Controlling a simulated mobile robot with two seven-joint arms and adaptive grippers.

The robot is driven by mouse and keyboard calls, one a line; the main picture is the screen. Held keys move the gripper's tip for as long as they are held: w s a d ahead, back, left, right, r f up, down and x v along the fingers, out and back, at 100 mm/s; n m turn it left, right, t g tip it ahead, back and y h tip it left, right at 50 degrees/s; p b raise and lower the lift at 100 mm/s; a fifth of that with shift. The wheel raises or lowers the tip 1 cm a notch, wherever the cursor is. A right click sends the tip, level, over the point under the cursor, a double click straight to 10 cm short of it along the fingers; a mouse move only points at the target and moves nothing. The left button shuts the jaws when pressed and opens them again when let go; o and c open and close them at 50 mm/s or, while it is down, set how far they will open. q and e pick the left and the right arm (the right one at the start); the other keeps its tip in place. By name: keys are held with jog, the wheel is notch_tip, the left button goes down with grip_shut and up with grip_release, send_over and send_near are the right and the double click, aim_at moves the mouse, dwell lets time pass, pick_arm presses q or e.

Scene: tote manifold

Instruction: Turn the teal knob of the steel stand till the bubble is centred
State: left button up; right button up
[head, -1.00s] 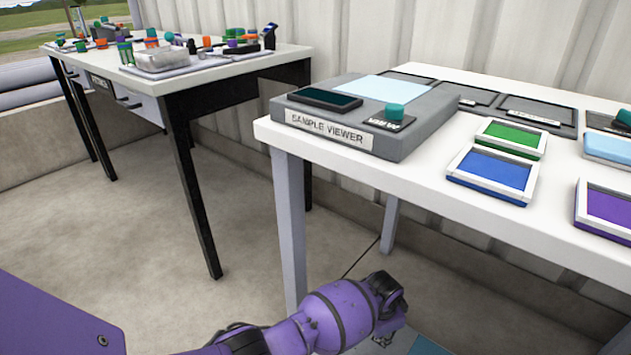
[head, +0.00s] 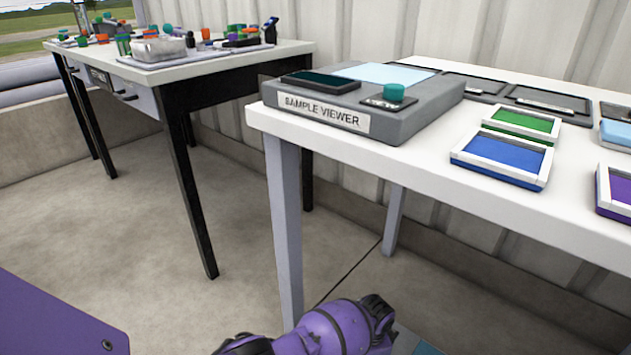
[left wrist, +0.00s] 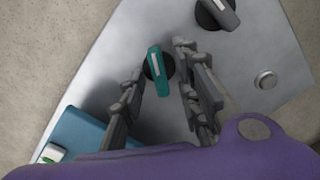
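In the left wrist view a teal knob (left wrist: 154,84) with a white mark sits on a pale grey metal plate (left wrist: 120,40), seemingly the steel stand. My left gripper (left wrist: 159,60) is open, one finger on each side of the teal knob, with gaps showing. Whether the fingers reach down to the knob's height I cannot tell. A dark grey knob (left wrist: 217,13) and a round button (left wrist: 265,80) are on the same plate. No bubble shows in either view. In the head view only my purple left forearm and wrist show, low in the picture; its fingers are hidden. My right gripper is not in view.
A blue block (left wrist: 78,143) lies by the plate's lower left. A cluttered bench (head: 225,60) stands behind left.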

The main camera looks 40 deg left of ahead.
pick_arm(q)
jog(key=shift+w+d+r, duration=0.1)
jog(key=shift+w+r, duration=0.05)
jog(key=shift+w, duration=0.05)
jog(key=shift+c, duration=0.6)
grip_shut()
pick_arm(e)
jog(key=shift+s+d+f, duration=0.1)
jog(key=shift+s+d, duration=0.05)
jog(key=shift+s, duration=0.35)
pick_arm(q)
jog(key=shift+n+p, duration=0.7)
jog(key=shift+n, duration=0.7)
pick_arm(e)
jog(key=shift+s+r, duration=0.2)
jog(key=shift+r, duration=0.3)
pick_arm(q)
jog(key=shift+o, duration=0.6)
grip_release()
